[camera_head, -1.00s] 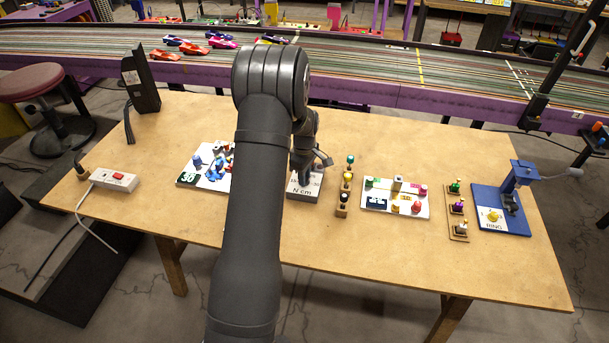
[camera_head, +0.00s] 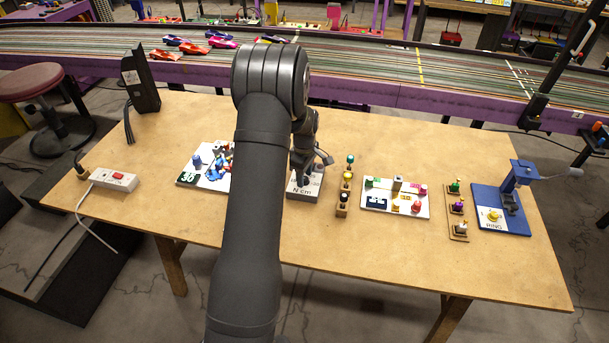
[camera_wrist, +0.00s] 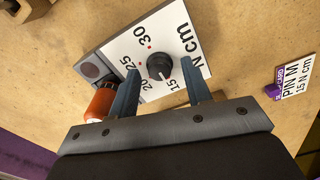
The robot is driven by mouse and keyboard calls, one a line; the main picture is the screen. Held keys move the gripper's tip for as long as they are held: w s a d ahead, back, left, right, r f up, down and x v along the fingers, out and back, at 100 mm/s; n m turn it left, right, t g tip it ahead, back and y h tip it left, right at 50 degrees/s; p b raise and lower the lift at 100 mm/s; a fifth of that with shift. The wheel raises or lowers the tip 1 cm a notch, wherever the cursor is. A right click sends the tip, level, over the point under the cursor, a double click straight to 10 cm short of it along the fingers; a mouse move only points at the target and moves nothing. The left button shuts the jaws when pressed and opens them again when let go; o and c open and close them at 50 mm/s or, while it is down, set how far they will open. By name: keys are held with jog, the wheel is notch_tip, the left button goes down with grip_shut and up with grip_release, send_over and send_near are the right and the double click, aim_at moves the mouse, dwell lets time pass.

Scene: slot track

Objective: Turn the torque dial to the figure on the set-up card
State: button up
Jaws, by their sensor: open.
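The torque dial is a black knob (camera_wrist: 159,66) with a white pointer mark, on a white-faced block (camera_wrist: 196,50) marked 15, 20, 25, 30 and N cm. The pointer seems to face the 15 side. The block shows in the head view (camera_head: 303,190), partly under my wrist. My gripper (camera_wrist: 161,70) is open, one finger on each side of the knob, with gaps visible; whether they reach its height I cannot tell. The set-up card (camera_wrist: 294,80) reads PIN M, 15 N cm, and lies to the right in the wrist view.
An orange-handled tool (camera_wrist: 101,102) stands close beside my left finger. In the head view, a rack of small knobbed pieces (camera_head: 346,185) stands just right of the block, then a white tray (camera_head: 372,206) and a blue press (camera_head: 518,180). The table front is clear.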

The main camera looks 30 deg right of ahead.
aim_at(305, 178)
notch_tip(305, 178, up, 17)
dwell(0.4)
notch_tip(305, 178, down, 17)
jog(key=shift+f, duration=0.2)
dwell(0.6)
jog(key=shift+r, duration=0.15)
jog(key=shift+f, duration=0.4)
jog(key=shift+r+m, duration=0.25)
jog(key=shift+m, duration=0.55)
jog(key=m, duration=1.1)
jog(key=shift+m, duration=2.6)
